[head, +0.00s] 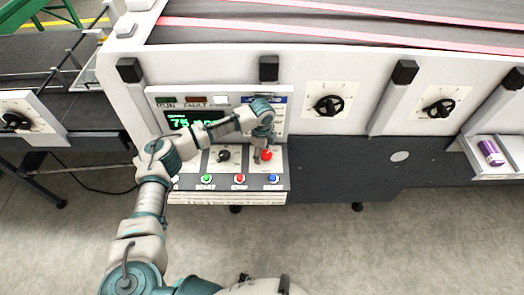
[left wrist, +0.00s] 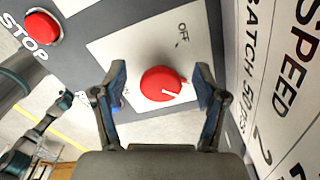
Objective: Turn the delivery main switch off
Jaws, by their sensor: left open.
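The delivery main switch is a round red knob (head: 266,155) on a white plate at the right end of the control panel. In the left wrist view the red knob (left wrist: 162,84) carries a white pointer mark on its lower right part. The word OFF is printed on the plate above it; another label at the left is mostly hidden by a finger. My left gripper (head: 262,147) is over the switch. Its fingers (left wrist: 161,86) are open, one on each side of the knob, with visible gaps. My right gripper is not in view.
A black knob (head: 224,156) is left of the switch. Green start (head: 207,178), red stop (head: 239,178) and blue (head: 273,178) buttons line the panel's front. A lit display (head: 180,122) stands behind.

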